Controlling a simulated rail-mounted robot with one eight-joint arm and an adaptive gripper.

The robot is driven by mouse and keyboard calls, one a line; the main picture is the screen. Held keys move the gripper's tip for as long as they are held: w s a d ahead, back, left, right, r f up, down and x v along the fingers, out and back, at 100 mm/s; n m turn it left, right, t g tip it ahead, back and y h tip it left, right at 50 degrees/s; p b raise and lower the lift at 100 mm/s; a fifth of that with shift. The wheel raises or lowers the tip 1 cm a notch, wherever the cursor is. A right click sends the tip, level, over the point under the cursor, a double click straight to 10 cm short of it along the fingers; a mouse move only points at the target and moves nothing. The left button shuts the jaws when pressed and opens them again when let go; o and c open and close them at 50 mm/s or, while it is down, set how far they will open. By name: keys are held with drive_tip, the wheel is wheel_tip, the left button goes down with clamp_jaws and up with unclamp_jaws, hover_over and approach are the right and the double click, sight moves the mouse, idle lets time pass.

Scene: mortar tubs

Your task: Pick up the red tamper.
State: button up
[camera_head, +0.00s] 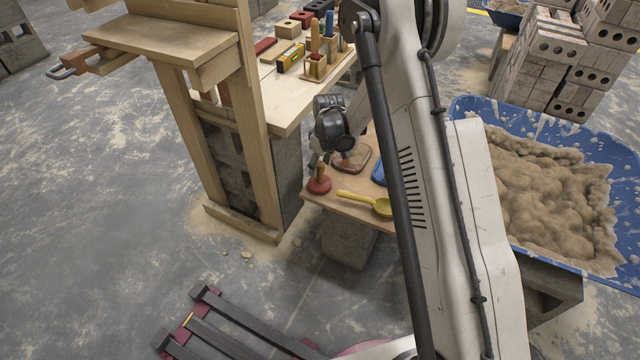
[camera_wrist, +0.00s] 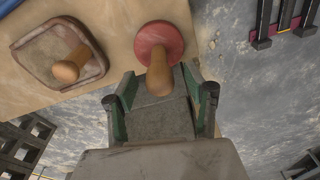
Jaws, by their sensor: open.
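The red tamper (camera_head: 319,186) stands at the near left corner of a small wooden board in the head view. It has a round red base and an upright wooden handle. In the wrist view the tamper (camera_wrist: 160,42) shows its red disc on the board and its handle pointing toward the camera. My gripper (camera_wrist: 160,88) is open, with the handle lying between its two green-lined fingers as seen from the wrist. I cannot tell whether either finger touches it. In the head view my gripper (camera_head: 318,160) is just above the tamper and partly hides its handle.
A square float with a wooden knob (camera_wrist: 72,62) lies beside the tamper. A yellow scoop (camera_head: 368,203) lies on the board (camera_head: 345,204). A wooden frame (camera_head: 258,120) stands close on the left. A blue tub of mortar (camera_head: 470,104) is at the right.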

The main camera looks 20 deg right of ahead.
drive_tip(key=shift+f, duration=0.35)
clamp_jaws()
drive_tip(key=shift+r, duration=0.15)
drive_tip(key=shift+r+p, duration=0.3)
drive_tip(key=shift+r, duration=0.3)
drive_tip(key=r, duration=0.1)
drive_tip(key=r+p, duration=0.1)
drive_tip(key=a+r, duration=0.1)
drive_tip(key=shift+s+r, duration=0.3)
drive_tip(key=s+a+r+p, duration=0.3)
drive_tip(key=s+a+r, duration=0.3)
drive_tip(key=a, duration=0.2)
drive_tip(key=shift+s+a, duration=0.15)
drive_tip(key=shift+s, duration=0.05)
